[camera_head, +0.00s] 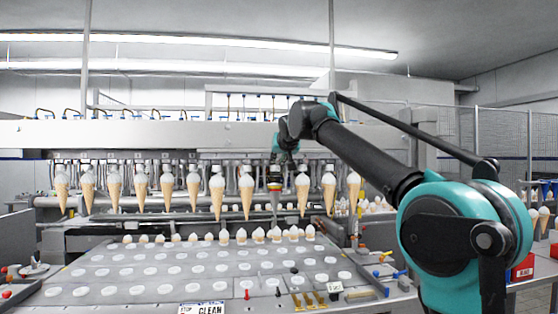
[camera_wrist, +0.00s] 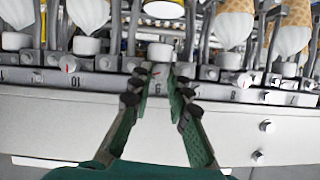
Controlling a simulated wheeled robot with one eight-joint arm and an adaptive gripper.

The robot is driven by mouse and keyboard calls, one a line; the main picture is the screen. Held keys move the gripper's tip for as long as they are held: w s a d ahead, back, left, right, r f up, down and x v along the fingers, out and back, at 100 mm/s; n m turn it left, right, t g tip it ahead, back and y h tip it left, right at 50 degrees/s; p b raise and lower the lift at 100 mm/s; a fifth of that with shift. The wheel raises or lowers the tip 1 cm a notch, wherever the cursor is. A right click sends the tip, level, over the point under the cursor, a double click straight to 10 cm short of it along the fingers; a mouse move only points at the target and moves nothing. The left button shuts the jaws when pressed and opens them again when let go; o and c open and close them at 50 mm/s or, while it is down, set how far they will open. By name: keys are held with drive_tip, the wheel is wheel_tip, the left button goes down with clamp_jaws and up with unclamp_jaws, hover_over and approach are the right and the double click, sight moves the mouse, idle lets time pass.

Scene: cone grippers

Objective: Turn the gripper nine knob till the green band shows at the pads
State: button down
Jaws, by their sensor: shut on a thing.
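In the wrist view, the gripper nine knob (camera_wrist: 157,72) is a small pale dial with a red mark, above the number 9 on the grey rail. My gripper (camera_wrist: 158,76) has its two green fingers with dark tips closed on either side of it. In the head view, my gripper (camera_head: 286,152) is at the rail, and the knob is too small to make out. Below it, gripper nine (camera_head: 275,178) shows orange and yellowish bands, with a grey tapered shape underneath. I cannot make out a clear green band.
A row of grippers holds ice cream cones (camera_head: 246,190) on both sides. Another dial (camera_wrist: 68,64) sits by number 10. A tray (camera_head: 215,290) with white-filled holes lies below, with small loose parts and a CLEAN sign (camera_head: 210,309) at its front.

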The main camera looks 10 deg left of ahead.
idle(0.4)
drive_tip(key=c, duration=1.4)
unclamp_jaws()
drive_tip(key=v, duration=1.2)
drive_tip(key=shift+s+a, duration=0.1)
drive_tip(key=shift+a, duration=0.1)
